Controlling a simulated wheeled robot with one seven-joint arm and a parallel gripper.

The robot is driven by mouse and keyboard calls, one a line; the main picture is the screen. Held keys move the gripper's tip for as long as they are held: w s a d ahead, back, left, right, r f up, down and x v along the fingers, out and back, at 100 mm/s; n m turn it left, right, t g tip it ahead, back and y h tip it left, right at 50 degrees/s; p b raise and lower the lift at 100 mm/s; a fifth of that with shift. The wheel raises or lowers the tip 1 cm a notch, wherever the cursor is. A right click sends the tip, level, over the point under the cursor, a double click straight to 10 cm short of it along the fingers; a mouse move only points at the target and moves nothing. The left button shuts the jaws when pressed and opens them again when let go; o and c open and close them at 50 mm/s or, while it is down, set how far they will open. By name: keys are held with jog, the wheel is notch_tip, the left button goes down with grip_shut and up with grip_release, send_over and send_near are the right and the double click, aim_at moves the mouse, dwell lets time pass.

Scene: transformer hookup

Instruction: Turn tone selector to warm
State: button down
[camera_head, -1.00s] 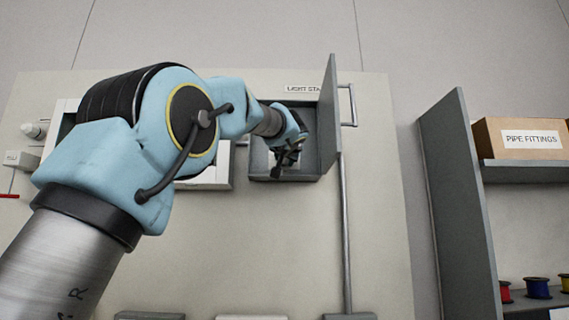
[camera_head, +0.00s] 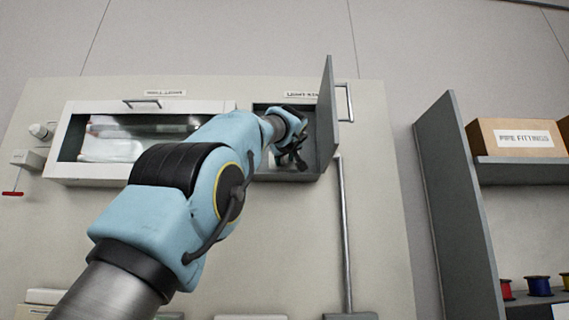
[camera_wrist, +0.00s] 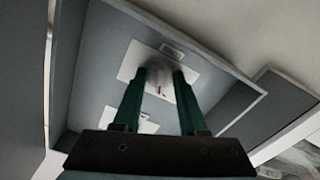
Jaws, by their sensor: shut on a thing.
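The tone selector appears as a pale round knob (camera_wrist: 159,82) with a red mark, on a white plate (camera_wrist: 135,58) inside an open grey wall box (camera_head: 262,118). My gripper (camera_wrist: 160,76) is shut on the knob, one green finger on each side of it. In the head view my gripper (camera_head: 291,152) reaches into the box and hides the knob. The setting the red mark points at cannot be read.
The box's door (camera_head: 326,120) stands open on the right, close to my gripper. A second white plate (camera_wrist: 135,124) is in the box. A glass-fronted cabinet (camera_head: 82,178) is to the left. A grey shelf unit (camera_head: 455,200) stands at the right.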

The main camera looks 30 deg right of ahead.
jog(key=shift+n, duration=0.6)
jog(key=shift+c, duration=2.2)
grip_release()
jog(key=shift+s+b, duration=0.1)
jog(key=shift+b, duration=0.2)
